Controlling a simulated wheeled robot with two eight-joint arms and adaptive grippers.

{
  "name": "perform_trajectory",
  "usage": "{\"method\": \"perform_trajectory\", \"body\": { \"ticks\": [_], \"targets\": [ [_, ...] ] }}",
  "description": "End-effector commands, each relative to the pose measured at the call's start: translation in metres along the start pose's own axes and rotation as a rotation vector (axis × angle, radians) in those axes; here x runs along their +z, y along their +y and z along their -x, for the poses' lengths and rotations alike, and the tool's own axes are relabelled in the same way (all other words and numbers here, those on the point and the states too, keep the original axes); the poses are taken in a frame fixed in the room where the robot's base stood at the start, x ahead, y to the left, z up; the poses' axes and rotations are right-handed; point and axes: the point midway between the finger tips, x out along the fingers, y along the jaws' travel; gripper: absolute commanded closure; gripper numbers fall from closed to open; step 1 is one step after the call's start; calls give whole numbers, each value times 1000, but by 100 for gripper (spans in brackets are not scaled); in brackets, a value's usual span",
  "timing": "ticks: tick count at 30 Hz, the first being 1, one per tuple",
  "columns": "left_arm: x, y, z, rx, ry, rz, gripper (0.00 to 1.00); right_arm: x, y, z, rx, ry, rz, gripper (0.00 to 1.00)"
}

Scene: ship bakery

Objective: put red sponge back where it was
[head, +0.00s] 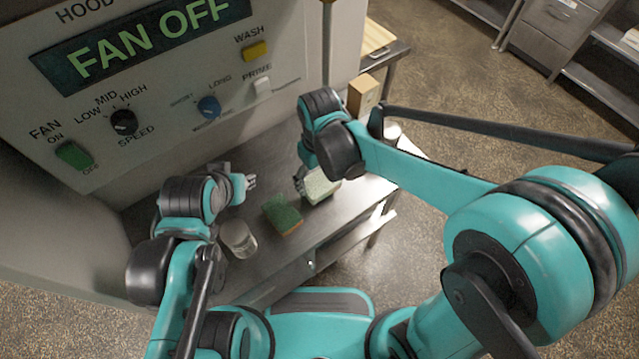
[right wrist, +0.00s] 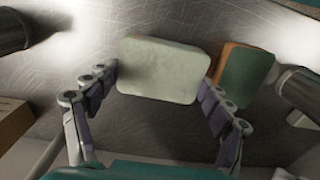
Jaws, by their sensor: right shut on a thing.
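A pale, whitish-green sponge (head: 324,187) is at the metal counter; it also shows in the right wrist view (right wrist: 163,70). My right gripper (head: 305,183) is shut on it, with one finger at each short side in the right wrist view. I cannot tell whether it touches the counter. A green sponge with an orange-brown side (head: 282,215) lies just beside it, and also shows in the right wrist view (right wrist: 248,76). No plainly red sponge face shows. My left gripper (head: 250,182) is over the counter, apart from both sponges; its opening is unclear.
A clear jar-like container (head: 238,239) stands on the metal counter (head: 335,217), left of the green sponge. The hood control panel (head: 185,75) rises behind, reading FAN OFF. A cardboard-coloured box (head: 362,96) is beyond the counter. Open floor lies to the right.

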Motion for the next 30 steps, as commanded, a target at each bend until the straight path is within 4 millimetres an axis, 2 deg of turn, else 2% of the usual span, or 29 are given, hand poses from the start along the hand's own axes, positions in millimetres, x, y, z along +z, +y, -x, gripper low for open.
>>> {"method": "perform_trajectory", "body": {
  "ticks": [3, 5, 16, 17, 18, 30],
  "targets": [
    [7, 0, -10, 0, 0, 0, 69, 0, 0, -23, 0, 0, 0, 43],
    [9, 0, -12, 0, 0, 0, 69, 0, 0, -30, 0, 0, 0, 43],
    [10, 0, -13, 0, 0, 0, 69, 0, 0, -34, 0, 0, 0, 43],
    [9, 0, -12, 0, 0, 0, 69, 0, 0, -32, 0, 0, 0, 12],
    [9, 0, -12, 0, 0, 0, 69, 0, 0, -32, 0, 0, 0, 1],
    [8, 0, -10, 0, 0, 0, 69, 0, 0, -30, 0, 0, 0, 0]
  ]
}}
